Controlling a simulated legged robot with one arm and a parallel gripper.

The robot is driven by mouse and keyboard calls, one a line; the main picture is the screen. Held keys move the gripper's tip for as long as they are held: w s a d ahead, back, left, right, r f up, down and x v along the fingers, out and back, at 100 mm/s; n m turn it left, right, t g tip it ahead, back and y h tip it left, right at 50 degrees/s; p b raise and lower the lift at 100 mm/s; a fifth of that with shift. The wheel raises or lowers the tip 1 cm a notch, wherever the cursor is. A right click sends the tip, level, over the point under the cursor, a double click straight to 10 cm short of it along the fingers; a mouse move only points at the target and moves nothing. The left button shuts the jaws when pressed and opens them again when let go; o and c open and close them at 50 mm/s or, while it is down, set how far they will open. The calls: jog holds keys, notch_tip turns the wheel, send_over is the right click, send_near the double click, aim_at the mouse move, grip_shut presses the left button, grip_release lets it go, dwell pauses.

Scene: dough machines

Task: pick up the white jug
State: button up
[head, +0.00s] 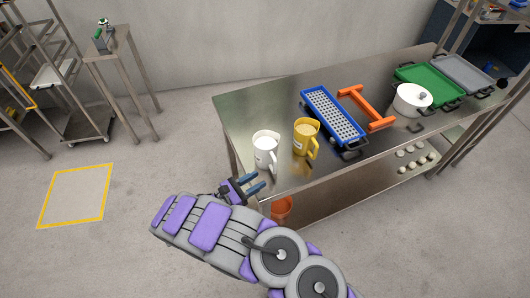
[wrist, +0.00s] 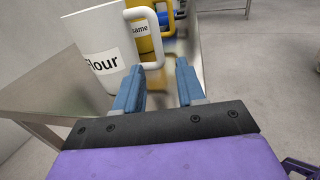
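The white jug (head: 265,149) stands upright on the near left corner of the steel table (head: 240,118). In the wrist view the white jug (wrist: 104,52) carries a label ending in "lour", and its handle points right. My gripper (head: 255,184) is just off the table's front edge, near the jug on the camera's side. In the wrist view my gripper (wrist: 158,82) has its two blue fingers apart with a gap between them. The jug's handle reaches towards the left fingertip. I cannot tell if they touch. Nothing is held between the fingers.
A yellow jug (head: 306,137) stands right of the white jug. Beyond it are a blue perforated tray (head: 332,114), an orange frame (head: 367,108), a white pot (head: 411,99) and a green tray (head: 428,84). An orange bucket (head: 282,209) sits below. Floor to the left is open.

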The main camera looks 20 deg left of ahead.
aim_at(273, 170)
jog(key=b+x, duration=0.1)
jog(key=x, duration=0.7)
jog(key=shift+w+r+b, duration=0.15)
jog(key=shift+w+b, duration=0.15)
jog(key=shift+b, duration=0.1)
grip_shut()
dwell(1.1)
